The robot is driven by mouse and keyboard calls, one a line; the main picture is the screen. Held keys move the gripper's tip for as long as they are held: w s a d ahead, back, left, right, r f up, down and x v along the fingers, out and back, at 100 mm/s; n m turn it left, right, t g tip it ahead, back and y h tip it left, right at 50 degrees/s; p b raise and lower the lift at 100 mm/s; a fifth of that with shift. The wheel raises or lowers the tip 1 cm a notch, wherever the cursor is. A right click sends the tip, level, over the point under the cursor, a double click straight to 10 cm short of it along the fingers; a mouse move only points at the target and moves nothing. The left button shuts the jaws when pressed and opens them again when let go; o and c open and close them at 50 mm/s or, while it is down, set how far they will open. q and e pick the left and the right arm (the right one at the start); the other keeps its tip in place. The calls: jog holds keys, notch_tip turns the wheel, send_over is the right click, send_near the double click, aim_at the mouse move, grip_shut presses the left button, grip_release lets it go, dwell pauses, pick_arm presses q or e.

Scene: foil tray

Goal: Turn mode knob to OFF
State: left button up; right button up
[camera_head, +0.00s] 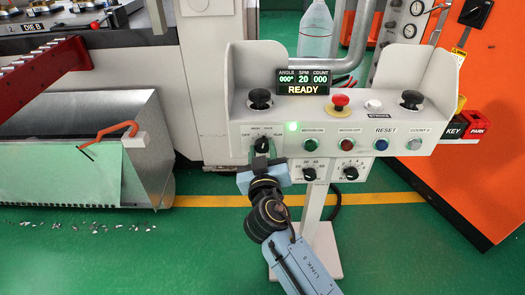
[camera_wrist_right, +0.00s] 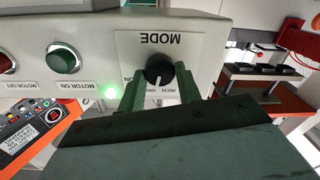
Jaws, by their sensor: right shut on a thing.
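The black mode knob (camera_head: 262,144) sits on the lower left of the grey control panel, with small position labels around it and OFF at its left. In the right wrist view the knob (camera_wrist_right: 159,68) shows under an upside-down MODE label, with a white pointer line on its lower side toward the middle labels; the exact position is hard to read. My right gripper (camera_head: 262,160) reaches up from below. Its two green fingers (camera_wrist_right: 160,86) stand on either side of the knob, shut on it. My left gripper is not in view.
Beside the knob are a lit green lamp (camera_head: 292,127), a green MOTOR ON button (camera_head: 311,145) and a red button (camera_head: 346,144). Two more knobs (camera_head: 309,174) sit just below. A red emergency button (camera_head: 340,101) and black palm buttons (camera_head: 260,99) stand on top. The display reads READY.

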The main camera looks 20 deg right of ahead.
jog(key=n, duration=0.2)
jog(key=shift+n+p, duration=0.3)
jog(key=n+p, duration=0.1)
jog(key=n, duration=0.2)
jog(key=shift+a+n, duration=0.1)
jog(key=shift+n, duration=0.2)
jog(key=n+p, duration=0.2)
jog(key=n, duration=0.3)
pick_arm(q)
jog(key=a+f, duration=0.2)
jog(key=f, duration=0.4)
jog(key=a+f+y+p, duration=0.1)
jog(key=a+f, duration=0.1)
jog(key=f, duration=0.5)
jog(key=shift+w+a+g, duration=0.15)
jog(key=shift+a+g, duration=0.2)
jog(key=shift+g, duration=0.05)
pick_arm(e)
jog(key=shift+f+n, duration=0.1)
jog(key=shift+n, duration=1.4)
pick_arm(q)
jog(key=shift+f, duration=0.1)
pick_arm(e)
jog(key=o, duration=1)
